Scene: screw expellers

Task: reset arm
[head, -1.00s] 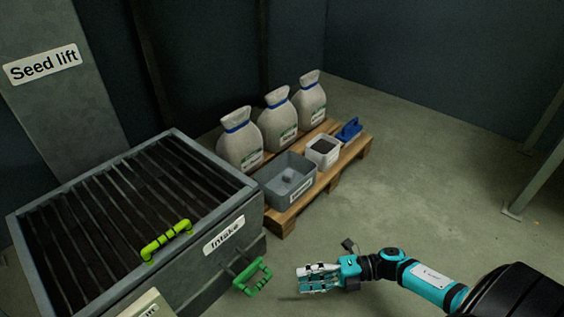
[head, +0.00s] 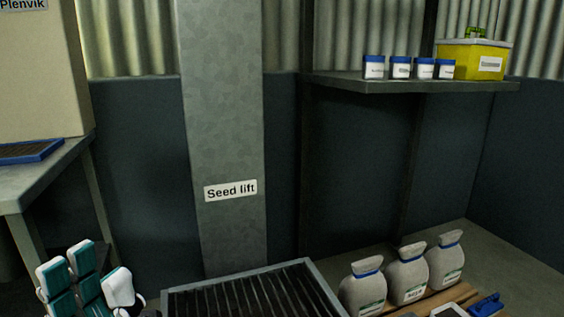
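My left gripper (head: 90,270) shows at the bottom left corner of the head view, its teal and white fingers pointing up. The fingers stand apart with a gap between them, and nothing shows between them. It is to the left of the grated intake bin (head: 325,290), apart from it.
A grey column labelled Seed lift (head: 225,130) stands behind the bin. Sacks (head: 408,275) stand on a pallet at bottom right. A shelf (head: 400,83) holds small tubs and a yellow box (head: 472,58). A table (head: 40,180) is at left.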

